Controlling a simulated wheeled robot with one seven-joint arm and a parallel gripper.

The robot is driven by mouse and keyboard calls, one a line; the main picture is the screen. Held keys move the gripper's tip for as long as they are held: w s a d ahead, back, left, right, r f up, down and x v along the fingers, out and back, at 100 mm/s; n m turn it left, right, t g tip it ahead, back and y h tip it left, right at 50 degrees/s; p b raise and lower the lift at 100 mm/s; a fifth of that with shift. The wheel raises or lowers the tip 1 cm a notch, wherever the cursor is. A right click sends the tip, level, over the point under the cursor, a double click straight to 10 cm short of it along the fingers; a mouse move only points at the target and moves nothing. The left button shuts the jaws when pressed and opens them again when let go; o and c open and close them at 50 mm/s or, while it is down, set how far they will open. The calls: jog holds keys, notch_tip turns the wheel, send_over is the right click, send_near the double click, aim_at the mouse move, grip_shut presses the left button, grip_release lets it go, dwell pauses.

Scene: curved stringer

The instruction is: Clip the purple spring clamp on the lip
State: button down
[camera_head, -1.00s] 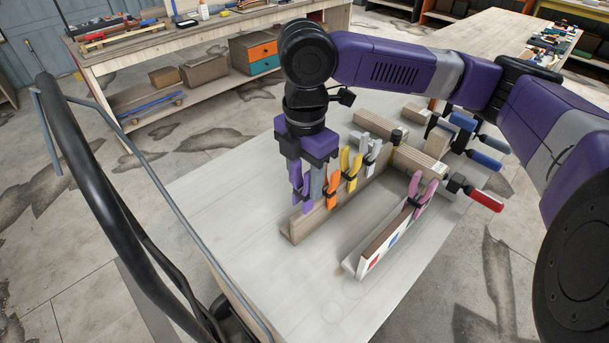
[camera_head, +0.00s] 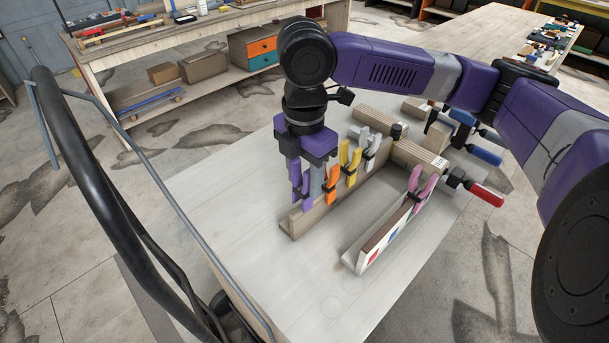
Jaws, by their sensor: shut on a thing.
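My gripper (camera_head: 312,178) points down over the near left end of a long wooden stringer (camera_head: 318,217) and is shut on the purple spring clamp (camera_head: 300,192). The clamp is upright, at the near end of the stringer's raised lip (camera_head: 377,163). I cannot tell whether its jaws are around the lip or just beside it. An orange clamp (camera_head: 332,178), a yellow clamp (camera_head: 350,163) and a pale grey clamp (camera_head: 372,152) sit in a row along the lip, to the right of my gripper. The gripper's fingers partly hide the purple clamp.
In front lies a rail (camera_head: 365,259) with coloured squares, bearing a pink clamp (camera_head: 420,185). Wooden blocks (camera_head: 420,156) and bar clamps with red (camera_head: 486,194) and blue (camera_head: 484,155) handles crowd the back right. The worktable (camera_head: 225,190) is bare on the left.

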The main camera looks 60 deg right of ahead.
jog(key=shift+f+b, duration=0.5)
jog(key=shift+f, duration=0.4)
jog(key=shift+f+b, duration=0.35)
jog(key=shift+f, duration=0.25)
jog(key=shift+f+b, duration=0.35)
jog(key=shift+f, duration=0.15)
jog(key=c, duration=0.7)
grip_release()
